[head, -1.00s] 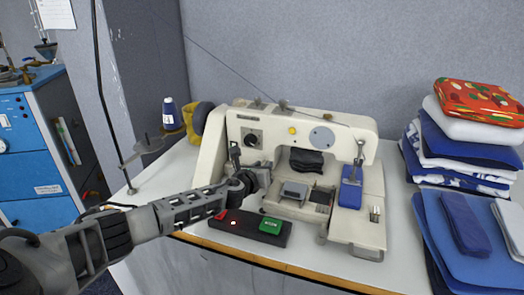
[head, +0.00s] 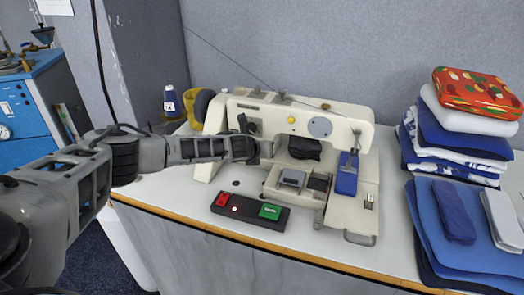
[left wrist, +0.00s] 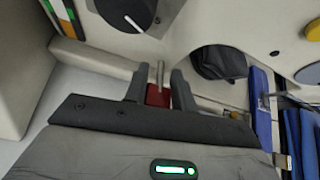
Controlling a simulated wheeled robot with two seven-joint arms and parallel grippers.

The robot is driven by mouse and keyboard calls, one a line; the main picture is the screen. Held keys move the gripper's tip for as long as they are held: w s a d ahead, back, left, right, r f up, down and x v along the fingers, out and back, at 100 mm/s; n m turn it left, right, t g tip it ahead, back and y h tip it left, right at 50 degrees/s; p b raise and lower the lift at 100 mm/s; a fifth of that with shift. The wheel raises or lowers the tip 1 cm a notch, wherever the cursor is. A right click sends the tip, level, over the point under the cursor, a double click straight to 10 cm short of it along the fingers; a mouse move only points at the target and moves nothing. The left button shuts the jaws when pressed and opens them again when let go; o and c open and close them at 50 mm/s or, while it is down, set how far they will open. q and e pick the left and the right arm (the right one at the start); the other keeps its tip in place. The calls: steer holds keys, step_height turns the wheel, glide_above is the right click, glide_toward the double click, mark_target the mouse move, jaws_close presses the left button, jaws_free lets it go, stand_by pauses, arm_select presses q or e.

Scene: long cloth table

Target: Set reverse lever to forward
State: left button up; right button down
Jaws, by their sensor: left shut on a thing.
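The cream sewing machine (head: 350,135) stands on the table. My left gripper (head: 264,150) is at the left part of its front, below the dial area. In the left wrist view my left gripper (left wrist: 159,84) is shut on the reverse lever, a thin metal rod (left wrist: 160,70) with a red part (left wrist: 157,97) between the fingers. The black dial (left wrist: 126,12) with a white mark is just above. In the head view my gripper and arm hide the lever, so its exact position is hard to tell. My right gripper is not in view.
A black switch box (head: 250,211) with red and green buttons lies in front of the machine. Folded cloth stacks (head: 462,150) fill the right side. A blue plate (head: 347,174) sits on the machine's right.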

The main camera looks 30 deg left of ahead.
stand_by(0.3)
arm_select(q)
steer(key=o, duration=1)
steer(key=shift+s, duration=0.1)
steer(key=v, duration=1.5)
steer(key=shift+s+d+r, duration=0.1)
steer(key=shift+s+r, duration=0.1)
steer(key=shift+s, duration=0.15)
